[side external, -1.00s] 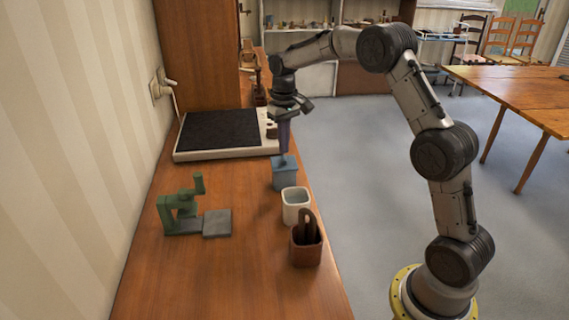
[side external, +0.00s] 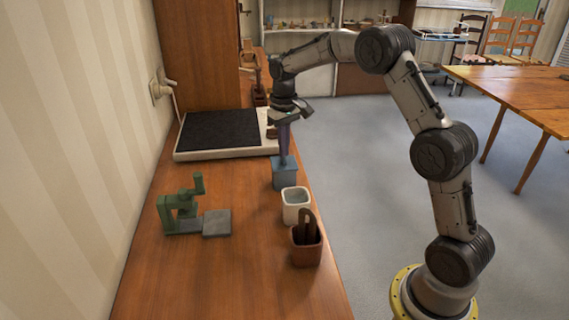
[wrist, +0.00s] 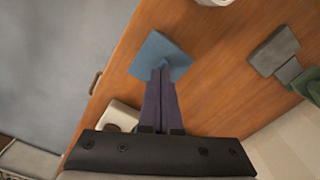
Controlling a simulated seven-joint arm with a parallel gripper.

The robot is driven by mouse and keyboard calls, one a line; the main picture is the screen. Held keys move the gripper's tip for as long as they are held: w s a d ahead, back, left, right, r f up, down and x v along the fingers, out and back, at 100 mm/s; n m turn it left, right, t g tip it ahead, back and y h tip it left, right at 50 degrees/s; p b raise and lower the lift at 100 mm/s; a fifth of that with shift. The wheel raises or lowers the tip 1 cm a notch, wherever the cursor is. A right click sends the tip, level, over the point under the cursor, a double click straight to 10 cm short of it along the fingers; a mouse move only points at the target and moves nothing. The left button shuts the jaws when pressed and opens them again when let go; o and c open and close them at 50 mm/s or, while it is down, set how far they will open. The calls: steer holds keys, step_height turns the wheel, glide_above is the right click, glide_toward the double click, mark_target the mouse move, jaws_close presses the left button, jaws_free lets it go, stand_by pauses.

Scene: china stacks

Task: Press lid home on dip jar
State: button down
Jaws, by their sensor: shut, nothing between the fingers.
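The dip jar (side external: 285,178) is a blue square box near the right edge of the wooden counter. Its blue lid (wrist: 153,50) covers the top, squarish and seen from above in the wrist view. My gripper (side external: 285,158) points down over the jar, with its purple fingers shut and empty. In the wrist view the fingertips (wrist: 160,70) meet the lid near its middle and appear to touch it. The fingers hide part of the lid. I cannot tell whether a gap stays between lid and jar.
A white square cup (side external: 297,208) and a brown holder (side external: 306,248) stand in front of the jar. A green device (side external: 181,213) and grey block (side external: 217,223) are left of them. A dark-topped panel (side external: 218,132) lies behind. The counter edge is close on the right.

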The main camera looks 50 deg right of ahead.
steer(key=shift+f, duration=0.3)
steer(key=shift+r, duration=0.1)
steer(key=shift+r, duration=3.45)
